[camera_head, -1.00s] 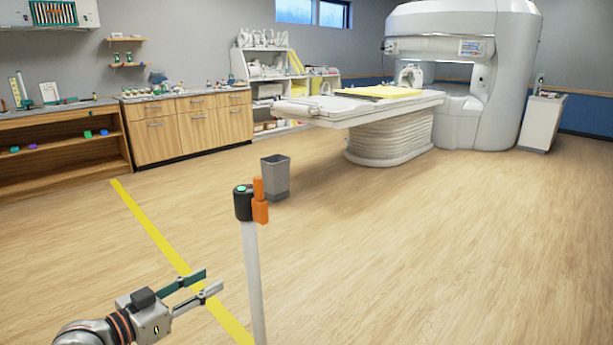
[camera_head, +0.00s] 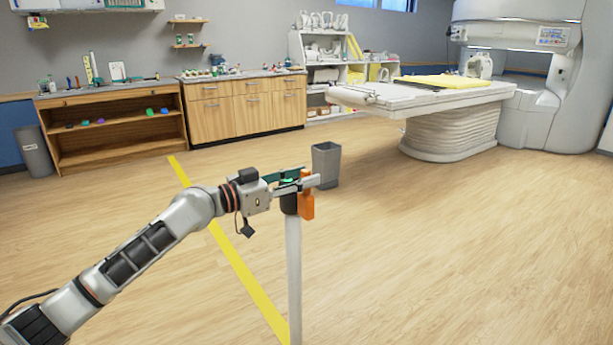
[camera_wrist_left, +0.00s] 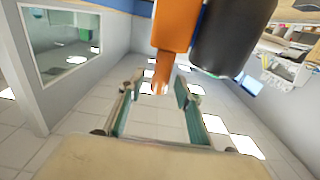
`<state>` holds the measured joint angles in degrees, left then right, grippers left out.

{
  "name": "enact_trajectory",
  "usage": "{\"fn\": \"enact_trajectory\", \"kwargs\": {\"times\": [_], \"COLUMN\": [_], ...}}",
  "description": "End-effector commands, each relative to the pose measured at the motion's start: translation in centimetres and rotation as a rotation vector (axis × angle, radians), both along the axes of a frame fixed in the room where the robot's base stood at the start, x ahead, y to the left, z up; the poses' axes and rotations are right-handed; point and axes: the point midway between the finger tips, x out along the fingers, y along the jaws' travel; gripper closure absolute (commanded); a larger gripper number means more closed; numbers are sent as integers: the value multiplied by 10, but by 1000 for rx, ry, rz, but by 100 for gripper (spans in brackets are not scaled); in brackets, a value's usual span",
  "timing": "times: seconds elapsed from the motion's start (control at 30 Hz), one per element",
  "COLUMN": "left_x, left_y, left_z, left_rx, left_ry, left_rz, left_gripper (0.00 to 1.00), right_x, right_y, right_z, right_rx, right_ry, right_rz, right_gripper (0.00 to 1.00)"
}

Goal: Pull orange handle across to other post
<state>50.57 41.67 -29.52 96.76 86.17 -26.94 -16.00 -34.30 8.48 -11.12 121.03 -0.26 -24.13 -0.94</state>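A white post (camera_head: 293,275) with a black head (camera_head: 289,204) stands on the floor at the lower middle of the head view. The orange handle (camera_head: 307,206) is on the right side of that head. My left gripper (camera_head: 309,177) is level with the post's top, its fingers partly in front of it. In the left wrist view my left gripper (camera_wrist_left: 158,84) is open. The orange handle (camera_wrist_left: 178,25) hangs ahead there, its narrow end between the fingertips in the picture; contact cannot be told. The black head (camera_wrist_left: 230,35) is right beside it. No second post shows. My right gripper is not in view.
A yellow floor line (camera_head: 232,258) runs left of the post. A grey bin (camera_head: 326,165) stands behind it. Wooden cabinets (camera_head: 243,105), a shelf unit (camera_head: 120,122) and the scanner table (camera_head: 420,98) are farther back. The floor at the right is clear.

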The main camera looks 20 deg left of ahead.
Motion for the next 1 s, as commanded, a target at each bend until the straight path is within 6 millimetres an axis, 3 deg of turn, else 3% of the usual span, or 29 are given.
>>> {"fn": "enact_trajectory", "kwargs": {"times": [0.4, 0.43, 0.57, 1.0], "left_x": [9, 9, 9, 13], "left_y": [-8, -8, -8, -15], "left_z": [0, 0, 0, 0], "left_rx": [1, 1, 1, -1], "left_ry": [0, 0, 1, 1], "left_rz": [0, 0, 0, -1], "left_gripper": [66, 68, 100, 100], "right_x": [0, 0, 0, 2], "right_y": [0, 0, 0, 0], "right_z": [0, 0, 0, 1], "right_rx": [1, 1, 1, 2], "right_ry": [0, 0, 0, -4], "right_rz": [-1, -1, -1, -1], "right_gripper": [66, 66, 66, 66]}}
